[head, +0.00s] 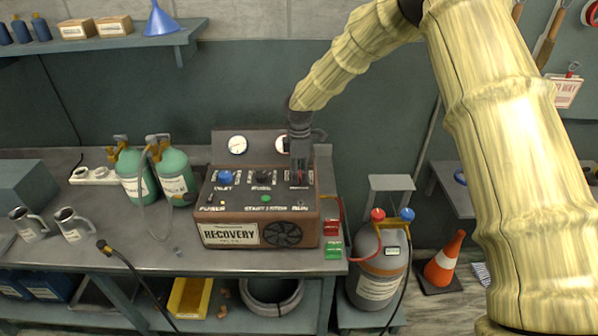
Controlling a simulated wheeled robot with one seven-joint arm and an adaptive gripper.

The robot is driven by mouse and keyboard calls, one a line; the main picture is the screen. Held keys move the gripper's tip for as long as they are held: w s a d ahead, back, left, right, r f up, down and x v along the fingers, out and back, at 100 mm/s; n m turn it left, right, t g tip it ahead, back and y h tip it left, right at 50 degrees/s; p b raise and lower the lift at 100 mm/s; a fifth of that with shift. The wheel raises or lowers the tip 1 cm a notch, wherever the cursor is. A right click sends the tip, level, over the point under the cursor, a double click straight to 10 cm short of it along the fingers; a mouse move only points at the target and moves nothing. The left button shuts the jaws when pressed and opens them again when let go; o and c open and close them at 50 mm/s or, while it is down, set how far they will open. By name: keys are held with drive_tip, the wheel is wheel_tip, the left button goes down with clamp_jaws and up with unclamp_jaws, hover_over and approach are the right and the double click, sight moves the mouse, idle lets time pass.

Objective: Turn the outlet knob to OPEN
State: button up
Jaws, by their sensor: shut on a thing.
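The brown recovery machine (230,208) stands on the grey workbench, with a blue knob (225,178) at the left of its top panel and a black knob (263,178) in the middle. My gripper (299,178) points down at the right end of this panel, below the right gauge. It is shut on the outlet knob, which sits under the fingers and is mostly hidden, with a little red showing there. The knob's pointer and the label around it are too small and covered to read.
Two green cylinders (173,176) stand left of the machine. Two grey mugs (70,224) are at the bench's left. A grey tank (378,275) with red and blue valves stands right of the bench, near an orange cone (443,262). A shelf (150,40) hangs upper left.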

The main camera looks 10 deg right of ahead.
sight(300, 173)
drive_tip(key=shift+d+n, duration=0.1)
drive_tip(key=shift+n, duration=0.5)
drive_tip(key=o, duration=1)
drive_tip(key=shift+d, duration=0.1)
drive_tip(key=shift+o, duration=0.2)
drive_tip(key=shift+r, duration=0.1)
wheel_tip(300, 173, up, 12)
